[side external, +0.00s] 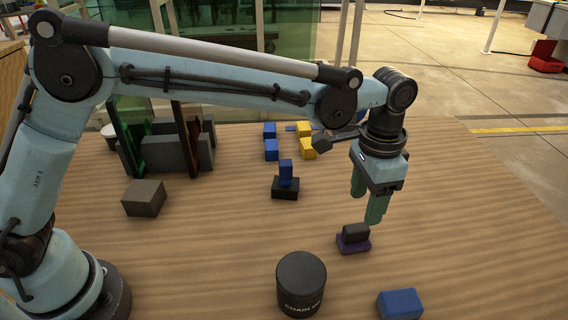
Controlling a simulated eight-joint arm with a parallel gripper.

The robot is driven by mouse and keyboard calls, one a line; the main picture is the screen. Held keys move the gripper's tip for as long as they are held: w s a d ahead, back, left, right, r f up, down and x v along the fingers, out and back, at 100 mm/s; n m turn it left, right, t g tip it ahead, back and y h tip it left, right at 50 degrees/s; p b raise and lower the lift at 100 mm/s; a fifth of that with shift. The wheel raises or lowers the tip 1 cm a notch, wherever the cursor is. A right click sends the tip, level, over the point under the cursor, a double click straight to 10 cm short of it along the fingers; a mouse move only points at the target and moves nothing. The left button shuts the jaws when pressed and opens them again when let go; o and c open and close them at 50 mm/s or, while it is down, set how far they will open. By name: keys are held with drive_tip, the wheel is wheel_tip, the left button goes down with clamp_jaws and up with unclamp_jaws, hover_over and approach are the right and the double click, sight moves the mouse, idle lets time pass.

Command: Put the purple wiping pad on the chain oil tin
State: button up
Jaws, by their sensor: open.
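The purple wiping pad (353,247) lies on the wooden table right of centre, with a dark block-shaped part on top of it. The chain oil tin (301,283) is a dark round can, upright near the front of the table, left of and nearer than the pad. Its top looks bare, and part of its label shows. My gripper (366,205) points down with its green fingers apart. It is empty and hangs above the pad, slightly to the right. A gap shows between the fingertips and the pad.
A blue block (400,304) lies at the front right. A small blue block stands on a black base (286,188). Blue and yellow blocks (304,129) sit farther back. A grey-brown block (144,198) and a dark rack (170,150) are at left. Table between tin and pad is clear.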

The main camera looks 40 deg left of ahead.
sight(357, 227)
drive_tip(key=f, duration=0.8)
drive_tip(key=shift+a+f, duration=0.25)
clamp_jaws()
drive_tip(key=shift+r, duration=0.15)
